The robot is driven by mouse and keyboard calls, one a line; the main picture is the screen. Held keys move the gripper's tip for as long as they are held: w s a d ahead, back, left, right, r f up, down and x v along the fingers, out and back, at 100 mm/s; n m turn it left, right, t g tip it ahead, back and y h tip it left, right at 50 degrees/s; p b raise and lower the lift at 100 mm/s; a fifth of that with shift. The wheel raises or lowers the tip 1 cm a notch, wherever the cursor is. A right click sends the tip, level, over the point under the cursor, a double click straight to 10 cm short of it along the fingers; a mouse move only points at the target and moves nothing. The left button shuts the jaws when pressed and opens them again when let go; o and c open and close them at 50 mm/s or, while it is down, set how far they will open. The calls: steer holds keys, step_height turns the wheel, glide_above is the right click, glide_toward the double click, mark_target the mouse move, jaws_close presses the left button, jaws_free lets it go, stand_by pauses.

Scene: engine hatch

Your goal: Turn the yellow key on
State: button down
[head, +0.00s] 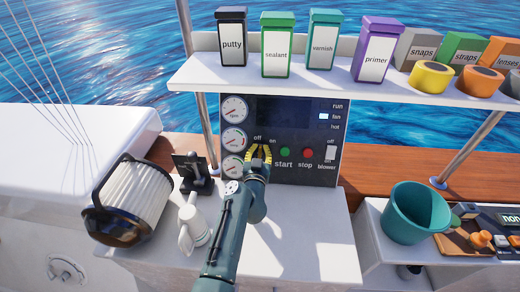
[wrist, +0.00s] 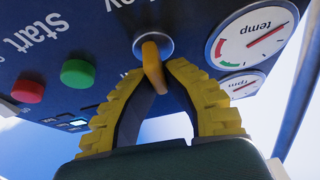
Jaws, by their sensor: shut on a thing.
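The yellow key (wrist: 153,68) sits in a round silver lock on the dark control panel (head: 300,172). In the wrist view my gripper (wrist: 160,80) has its yellow ridged fingers closed around the key, one on each side. In the head view my gripper (head: 259,150) is at the panel, just below the "off" and "on" labels, and it hides the key. I cannot tell from here which label the key points to.
The green start button (head: 285,152) and red stop button (head: 308,153) are close to the right of my gripper. Gauges (head: 234,138) line the panel's left side. A shelf (head: 330,92) with containers hangs above. A white pump-like item (head: 192,225) stands left of my arm.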

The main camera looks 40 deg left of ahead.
steer(key=m+h+p, duration=0.1)
steer(key=m, duration=0.1)
steer(key=m+h+p, duration=0.1)
steer(key=m, duration=0.1)
steer(key=shift+d+r+m+t+p, duration=0.1)
steer(key=shift+m+t+p, duration=0.2)
steer(key=shift+t+p, duration=0.1)
steer(key=shift+w+d+m+h+p, duration=0.1)
steer(key=shift+m+h+p, duration=0.25)
steer(key=shift+m+h, duration=0.6)
steer(key=m+h, duration=0.1)
steer(key=m, duration=0.4)
steer(key=f+m+h, duration=0.1)
steer(key=m, duration=0.1)
steer(key=shift+d+m+h, duration=0.25)
steer(key=shift+m+h, duration=0.1)
steer(key=c, duration=1.1)
jaws_free()
steer(key=shift+w, duration=0.1)
steer(key=shift+r, duration=0.1)
steer(key=shift+r, duration=5)
